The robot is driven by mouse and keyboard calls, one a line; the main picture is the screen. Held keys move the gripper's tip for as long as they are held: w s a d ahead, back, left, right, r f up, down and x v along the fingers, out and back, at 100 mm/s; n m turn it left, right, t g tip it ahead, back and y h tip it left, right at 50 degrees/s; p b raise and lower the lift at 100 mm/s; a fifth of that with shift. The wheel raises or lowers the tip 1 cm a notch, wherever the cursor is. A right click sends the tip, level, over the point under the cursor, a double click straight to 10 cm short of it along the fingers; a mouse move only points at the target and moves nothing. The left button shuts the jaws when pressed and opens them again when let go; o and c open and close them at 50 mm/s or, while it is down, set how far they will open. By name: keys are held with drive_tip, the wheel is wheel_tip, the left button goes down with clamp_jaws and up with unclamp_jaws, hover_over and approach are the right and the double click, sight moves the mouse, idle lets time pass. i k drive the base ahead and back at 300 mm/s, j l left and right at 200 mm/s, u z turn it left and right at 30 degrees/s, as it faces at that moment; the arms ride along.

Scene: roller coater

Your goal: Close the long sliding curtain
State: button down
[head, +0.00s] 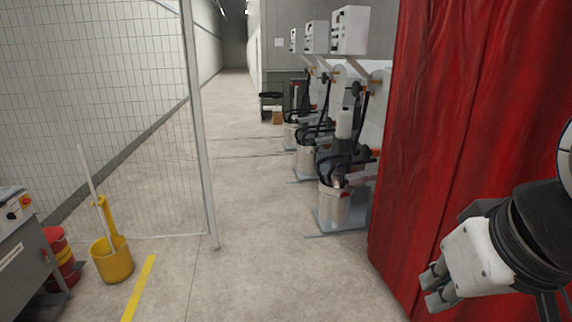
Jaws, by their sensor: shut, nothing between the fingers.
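The long red curtain (428,130) hangs in folds at the right of the head view. Its left edge hangs free, and to the left of it a wide gap stands open as far as the metal post. My gripper (428,288) is at the lower right, in front of the curtain's lower part. Its fingers point left and are shut with nothing between them. I cannot tell whether the fingertips touch the cloth. My arm hides part of the curtain's lower right.
A mesh fence with a grey post (198,130) stands at the left. A yellow bucket (111,260) with a mop handle, a red bin (60,255) and a grey control cabinet (25,260) are at the lower left. Pump units (335,205) line the right behind the curtain. The middle floor is clear.

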sight(481, 105)
drive_tip(key=i+j, duration=0.15)
drive_tip(key=i, duration=0.45)
drive_tip(key=i+j, duration=0.2)
drive_tip(key=i, duration=0.45)
drive_tip(key=i+j, duration=0.15)
drive_tip(key=i, duration=0.45)
drive_tip(key=i+l, duration=0.1)
drive_tip(key=i, duration=0.5)
drive_tip(key=i+l, duration=0.15)
drive_tip(key=i, duration=0.4)
drive_tip(key=i+l, duration=0.2)
drive_tip(key=l, duration=0.15)
drive_tip(key=i+l, duration=0.2)
drive_tip(key=l, duration=0.15)
